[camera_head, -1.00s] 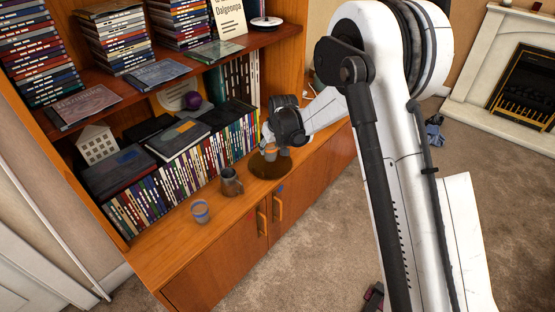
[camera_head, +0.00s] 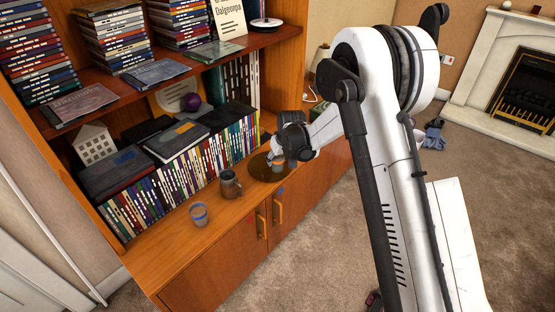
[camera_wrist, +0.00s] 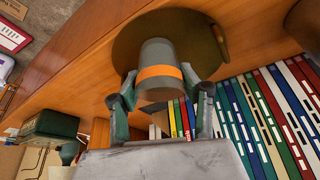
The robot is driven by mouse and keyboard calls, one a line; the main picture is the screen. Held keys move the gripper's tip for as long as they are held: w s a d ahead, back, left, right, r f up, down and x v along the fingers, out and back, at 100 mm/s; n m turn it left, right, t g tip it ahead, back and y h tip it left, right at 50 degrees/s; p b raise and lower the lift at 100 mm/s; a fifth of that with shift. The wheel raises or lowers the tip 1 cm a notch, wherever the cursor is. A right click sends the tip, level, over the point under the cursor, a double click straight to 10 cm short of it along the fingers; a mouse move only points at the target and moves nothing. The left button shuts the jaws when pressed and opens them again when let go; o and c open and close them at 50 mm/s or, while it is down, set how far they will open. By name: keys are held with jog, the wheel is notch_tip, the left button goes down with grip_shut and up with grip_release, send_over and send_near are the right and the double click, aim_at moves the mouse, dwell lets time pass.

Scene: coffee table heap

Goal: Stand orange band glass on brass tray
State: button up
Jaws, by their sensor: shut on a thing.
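The orange band glass (camera_wrist: 158,72) is a grey tumbler with an orange stripe, seen close in the wrist view. My gripper (camera_wrist: 160,88) is shut on it, with one finger on each side. In the head view my gripper (camera_head: 282,161) is at the brass tray's right part and partly covers the glass. The brass tray (camera_head: 258,174) is a dark round plate on the cabinet top. It also shows behind the glass in the wrist view (camera_wrist: 124,48). I cannot tell whether the glass's base touches the tray.
A dark mug (camera_head: 230,186) stands just left of the tray. A glass with a blue band (camera_head: 199,215) stands farther left, near the front edge. A row of books (camera_head: 206,157) lines the back, and a shelf (camera_head: 190,69) overhangs it. Bare wood lies between the mug and blue band glass.

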jog(key=o, duration=1.2)
jog(key=shift+f, duration=0.1)
jog(key=shift+o, duration=0.2)
jog(key=shift+r, duration=0.3)
jog(key=p+v, duration=0.3)
jog(key=v, duration=0.8)
jog(key=shift+r, duration=0.4)
jog(key=shift+s+d, duration=0.15)
